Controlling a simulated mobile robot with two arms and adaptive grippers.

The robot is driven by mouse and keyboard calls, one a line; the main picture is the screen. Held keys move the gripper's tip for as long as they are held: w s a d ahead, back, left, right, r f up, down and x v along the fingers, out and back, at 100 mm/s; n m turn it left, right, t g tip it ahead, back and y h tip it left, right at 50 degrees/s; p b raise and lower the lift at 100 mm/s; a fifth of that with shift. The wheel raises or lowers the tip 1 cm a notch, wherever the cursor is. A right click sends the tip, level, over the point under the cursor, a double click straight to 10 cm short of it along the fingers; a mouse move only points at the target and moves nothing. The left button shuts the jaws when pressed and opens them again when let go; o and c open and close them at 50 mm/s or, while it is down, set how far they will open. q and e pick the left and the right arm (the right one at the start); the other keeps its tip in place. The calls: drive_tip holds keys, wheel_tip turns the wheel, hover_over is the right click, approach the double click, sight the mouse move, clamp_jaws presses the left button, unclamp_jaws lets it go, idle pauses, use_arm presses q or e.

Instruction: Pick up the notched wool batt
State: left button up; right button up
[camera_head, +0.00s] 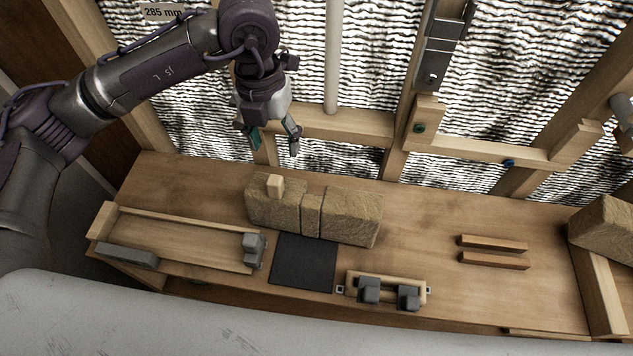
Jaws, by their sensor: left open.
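A tan, rough-textured wool batt (352,219) lies lengthwise on the wooden bench, left of its middle. Its surface shows a narrow section between two upright lines near its centre, which looks like the notch. A small pale block (275,184) shows at the top of its left part; I cannot tell whether it is attached. My left gripper (274,141) is open and empty, pointing down, above and behind the batt's left part and apart from it. My right gripper is not in view.
Two wooden strips (493,261) lie right. Another tan block (606,229) stands far right. Wooden studs (399,120) and a pale pipe (333,55) rise behind.

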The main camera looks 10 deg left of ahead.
use_arm(q)
drive_tip(key=p, duration=0.2)
hover_over(275, 178)
drive_tip(key=shift+y, duration=0.3)
drive_tip(key=f, duration=0.5)
drive_tip(key=shift+s+f, duration=0.15)
drive_tip(key=shift+s, duration=0.25)
drive_tip(key=shift+w+f, duration=0.15)
drive_tip(key=shift+f, duration=0.4)
drive_tip(key=shift+w+f, duration=0.15)
drive_tip(key=shift+f, duration=0.4)
drive_tip(key=shift+f+p, duration=0.35)
drive_tip(key=shift+f, duration=0.15)
wheel_tip(275, 178, down, 4)
drive_tip(key=shift+w+r+p, duration=0.1)
drive_tip(key=shift+r+p, duration=0.1)
drive_tip(key=shift+p, duration=0.6)
drive_tip(key=shift+f, duration=0.45)
drive_tip(key=c, duration=0.6)
clamp_jaws()
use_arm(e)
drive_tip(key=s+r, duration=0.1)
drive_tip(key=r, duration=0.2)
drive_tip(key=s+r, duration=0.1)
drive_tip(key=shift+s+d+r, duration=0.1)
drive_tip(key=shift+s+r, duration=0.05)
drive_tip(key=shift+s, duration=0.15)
